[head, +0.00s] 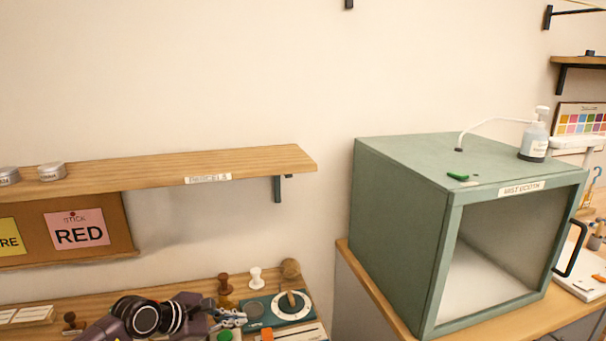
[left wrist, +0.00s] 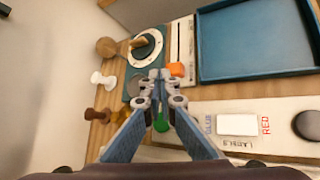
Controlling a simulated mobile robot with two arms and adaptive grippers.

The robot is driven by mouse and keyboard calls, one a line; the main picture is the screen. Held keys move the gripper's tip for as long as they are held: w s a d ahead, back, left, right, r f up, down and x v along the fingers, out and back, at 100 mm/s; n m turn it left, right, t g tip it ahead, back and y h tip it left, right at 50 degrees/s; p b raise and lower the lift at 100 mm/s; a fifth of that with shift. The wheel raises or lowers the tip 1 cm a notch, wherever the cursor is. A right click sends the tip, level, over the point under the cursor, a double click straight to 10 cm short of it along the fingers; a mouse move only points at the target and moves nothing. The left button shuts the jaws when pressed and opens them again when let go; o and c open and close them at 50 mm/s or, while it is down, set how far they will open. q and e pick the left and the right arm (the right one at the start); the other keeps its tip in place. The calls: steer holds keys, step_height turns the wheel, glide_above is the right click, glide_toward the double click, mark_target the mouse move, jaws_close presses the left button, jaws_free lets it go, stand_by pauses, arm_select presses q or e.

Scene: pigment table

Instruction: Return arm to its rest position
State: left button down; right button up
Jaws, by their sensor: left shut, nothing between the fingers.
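My left gripper (head: 234,319) is low in the head view, with its dark purple arm coming in from the bottom left. It is shut and empty, beside the teal dial box. In the left wrist view the two fingers of my left gripper (left wrist: 155,76) come together above the bench, near an orange block (left wrist: 176,69) and a green knob (left wrist: 161,124). Whether the fingertips touch anything below them cannot be told. My right gripper is in neither view.
The teal dial box (head: 254,308) and several stamps, one white (head: 256,277), stand close to the gripper. A wooden shelf (head: 250,164) overhangs behind. A green open-fronted booth (head: 395,230) stands at right. A blue tray (left wrist: 255,73) lies beyond the fingers.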

arm_select(q)
steer(key=s+d+r+n+t+h, duration=0.2)
steer(key=d+r+n+t+h, duration=0.15)
steer(key=d+r+n, duration=0.25)
steer(key=s+d+r+n+t+h, duration=0.25)
steer(key=d+r+n+t, duration=0.2)
steer(key=r+n, duration=0.25)
steer(key=s+a+f+n+t+y, duration=0.1)
steer(key=s+a+f+n+y, duration=0.1)
steer(key=a+n+y, duration=0.65)
steer(key=s+a+f+n+t+y, duration=0.2)
steer(key=a+n+y, duration=0.2)
steer(key=n, duration=0.9)
steer(key=s+a+f+n+g+y, duration=0.3)
steer(key=s+a+f+n+g, duration=0.2)
steer(key=s+f+n, duration=0.3)
steer(key=s+d+f+n+g+h, duration=0.1)
steer(key=s+f+n+g, duration=0.5)
steer(key=s, duration=0.5)
steer(key=s+d+f+n+g+h, duration=0.2)
steer(key=s+f+g, duration=0.2)
steer(key=s+f, duration=0.6)
steer(key=s+f+g, duration=0.1)
steer(key=s+f, duration=0.2)
steer(key=f, duration=1.9)
steer(key=s+a+f+g, duration=0.1)
steer(key=s+a+f, duration=0.2)
steer(key=s+f, duration=1.5)
steer(key=shift+m+y, duration=0.35)
steer(key=shift+m, duration=0.1)
